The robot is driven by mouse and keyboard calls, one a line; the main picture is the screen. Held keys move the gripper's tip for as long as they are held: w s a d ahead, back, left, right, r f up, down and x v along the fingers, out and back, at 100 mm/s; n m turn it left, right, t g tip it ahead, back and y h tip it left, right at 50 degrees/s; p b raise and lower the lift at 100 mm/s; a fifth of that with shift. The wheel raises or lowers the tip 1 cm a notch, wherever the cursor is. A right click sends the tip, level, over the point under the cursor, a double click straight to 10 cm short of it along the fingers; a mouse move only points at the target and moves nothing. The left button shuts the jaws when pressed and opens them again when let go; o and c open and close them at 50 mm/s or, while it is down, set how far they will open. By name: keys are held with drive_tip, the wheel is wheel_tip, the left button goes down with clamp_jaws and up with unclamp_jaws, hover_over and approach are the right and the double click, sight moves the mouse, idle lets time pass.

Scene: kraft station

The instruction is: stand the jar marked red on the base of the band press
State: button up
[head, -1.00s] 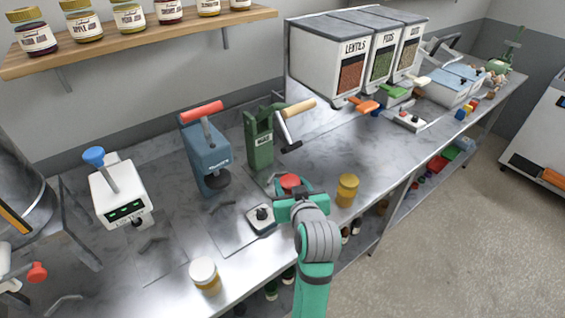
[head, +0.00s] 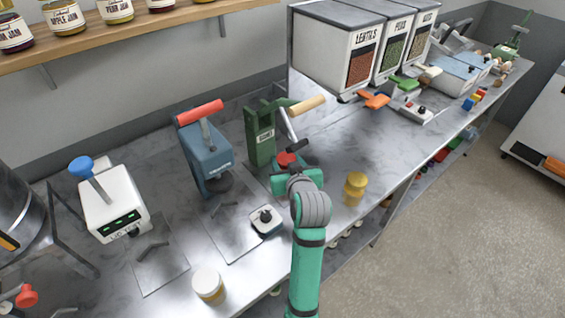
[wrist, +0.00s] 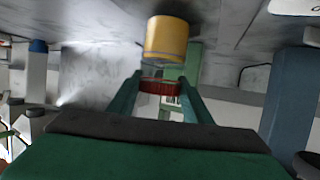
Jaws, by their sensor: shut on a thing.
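My gripper (head: 296,180) is shut on a red-topped jar (head: 287,159), mostly hidden by the gripper in the head view. In the wrist view the jar's red part (wrist: 160,85) lies between the two fingers. The jar is close in front of the green press (head: 262,138), which has a wooden handle; I cannot tell whether it touches the press base. The green press has a small label I cannot read surely. A blue press (head: 205,155) with a red handle stands left of it. A yellow cylinder (wrist: 166,38) shows beyond the fingers in the wrist view.
A small white box with a black knob (head: 266,221) is left of my gripper. A yellow jar (head: 355,188) stands to the right, and a white-lidded jar (head: 209,286) near the front edge. A white machine with a blue knob (head: 113,205) is at the left.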

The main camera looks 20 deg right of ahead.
drive_tip(key=shift+d+f, duration=0.2)
drive_tip(key=shift+f, duration=0.25)
drive_tip(key=shift+a, duration=0.2)
drive_tip(key=o, duration=1.5)
drive_tip(key=shift+w+a, duration=0.1)
drive_tip(key=shift+r, duration=0.15)
drive_tip(key=v, duration=1.1)
drive_tip(key=shift+s+r, duration=0.15)
drive_tip(key=shift+s, duration=0.2)
drive_tip(key=shift+a, duration=0.15)
